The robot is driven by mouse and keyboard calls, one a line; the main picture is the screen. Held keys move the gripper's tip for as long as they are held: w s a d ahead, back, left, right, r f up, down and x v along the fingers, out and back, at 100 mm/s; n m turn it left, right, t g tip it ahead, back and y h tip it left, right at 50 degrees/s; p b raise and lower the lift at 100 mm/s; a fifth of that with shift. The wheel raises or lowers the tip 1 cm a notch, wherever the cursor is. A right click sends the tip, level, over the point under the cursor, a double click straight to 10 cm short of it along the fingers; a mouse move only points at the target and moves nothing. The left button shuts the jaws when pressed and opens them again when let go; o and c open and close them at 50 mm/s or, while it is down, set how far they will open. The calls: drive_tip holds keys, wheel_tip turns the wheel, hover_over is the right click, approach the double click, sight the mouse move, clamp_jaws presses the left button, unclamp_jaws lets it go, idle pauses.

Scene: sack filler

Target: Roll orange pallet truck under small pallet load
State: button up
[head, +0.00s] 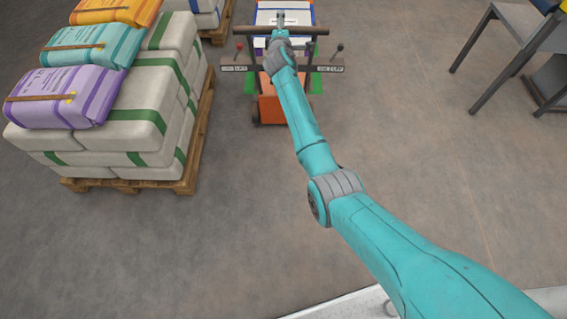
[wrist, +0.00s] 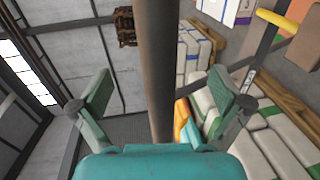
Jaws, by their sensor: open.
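The orange pallet truck (head: 283,108) stands on the floor at top centre in the head view, with a dark horizontal handle bar (head: 312,30). My gripper (head: 281,18) is at the middle of this bar. In the wrist view the bar (wrist: 157,60) runs between the fingers of my gripper (wrist: 163,90), which are spread wide with gaps on both sides. A stack of white packages with blue and orange edges (head: 284,5) shows just beyond the handle. My arm hides part of the truck, and I cannot see the forks clearly.
A wooden pallet (head: 130,184) of white sacks, with purple, teal and orange sacks on top, stands close on the truck's left. Small levers (head: 340,47) stand on panels beside the handle. A table (head: 520,25) stands at right. The floor between is clear.

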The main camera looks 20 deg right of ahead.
drive_tip(key=shift+s, duration=0.1)
drive_tip(key=v, duration=0.8)
drive_tip(key=shift+s+a, duration=0.15)
drive_tip(key=shift+s, duration=0.2)
idle(0.4)
drive_tip(key=s+a+f+m+y, duration=0.1)
drive_tip(key=s+f+m, duration=0.1)
drive_tip(key=s+f, duration=0.75)
drive_tip(key=s+a+f+m+y, duration=0.15)
drive_tip(key=s+f, duration=0.35)
drive_tip(key=s, duration=1)
drive_tip(key=s+f+m+y, duration=0.1)
drive_tip(key=s+f+m, duration=0.1)
drive_tip(key=s+f, duration=0.75)
drive_tip(key=s+r+m+y, duration=0.1)
drive_tip(key=s+r+m, duration=0.15)
drive_tip(key=s, duration=0.85)
drive_tip(key=s+r+m, duration=0.1)
drive_tip(key=s+r, duration=0.2)
drive_tip(key=s, duration=0.8)
drive_tip(key=s+r+m, duration=0.5)
drive_tip(key=s+r, duration=0.7)
drive_tip(key=s, duration=0.2)
drive_tip(key=shift+s+a+r+m+g, duration=0.3)
drive_tip(key=shift+s+r, duration=0.1)
